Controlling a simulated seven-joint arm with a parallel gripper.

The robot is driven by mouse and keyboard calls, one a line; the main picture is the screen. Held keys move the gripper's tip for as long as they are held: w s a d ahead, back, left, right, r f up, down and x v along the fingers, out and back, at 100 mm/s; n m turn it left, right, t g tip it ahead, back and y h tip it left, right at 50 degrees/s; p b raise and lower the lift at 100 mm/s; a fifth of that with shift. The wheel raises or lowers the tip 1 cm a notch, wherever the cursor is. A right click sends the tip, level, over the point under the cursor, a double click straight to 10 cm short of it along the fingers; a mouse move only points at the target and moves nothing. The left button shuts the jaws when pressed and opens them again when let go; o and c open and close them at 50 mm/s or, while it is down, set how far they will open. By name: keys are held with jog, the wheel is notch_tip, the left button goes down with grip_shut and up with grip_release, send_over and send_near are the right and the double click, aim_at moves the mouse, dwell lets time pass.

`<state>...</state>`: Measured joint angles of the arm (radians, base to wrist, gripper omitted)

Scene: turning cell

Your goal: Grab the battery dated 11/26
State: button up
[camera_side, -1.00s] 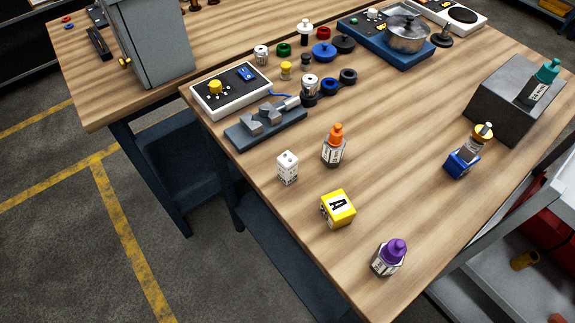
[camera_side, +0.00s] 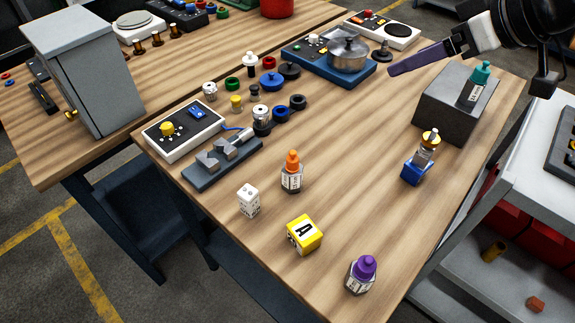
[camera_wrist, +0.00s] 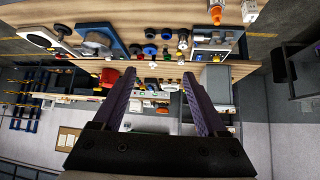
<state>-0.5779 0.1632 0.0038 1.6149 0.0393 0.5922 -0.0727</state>
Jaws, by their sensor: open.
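No battery date is readable in either view, and I cannot tell which item is the battery. Three small labelled bottle-shaped items stand in the side view: one orange-capped (camera_side: 292,174), one purple-capped (camera_side: 361,275) and one teal-capped (camera_side: 474,86) on a dark grey block (camera_side: 439,110). Two small pale cylinders, one left (camera_side: 210,91) and one right (camera_side: 261,112), stand farther back. My gripper (camera_wrist: 158,74) is open and empty in the wrist view. In the side view one purple finger shows above the table's far right, apart from everything.
A white die (camera_side: 248,200), a yellow lettered cube (camera_side: 304,235) and a blue-based item (camera_side: 416,172) stand on the wooden table (camera_side: 350,140). A blue hotplate with a pot (camera_side: 346,54), a control box (camera_side: 183,132) and coloured spools stand behind. The table's middle right is clear.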

jog(key=s+a+f+n+g, duration=0.1)
jog(key=a+f, duration=0.2)
jog(key=a, duration=0.3)
jog(key=a+f+n+g, duration=0.1)
jog(key=a+f, duration=0.3)
jog(key=a, duration=0.2)
jog(key=n+g, duration=0.2)
send_near(250, 194)
jog(key=x, duration=0.8)
jog(key=shift+f, duration=0.1)
jog(key=shift+w+a+x, duration=0.1)
jog(key=shift+w+x, duration=0.05)
jog(key=shift+x, duration=1.25)
jog(key=shift+w+a+x, duration=0.1)
jog(key=shift+w+x, duration=0.05)
jog(key=shift+x, duration=1.2)
jog(key=shift+r, duration=0.2)
grip_shut()
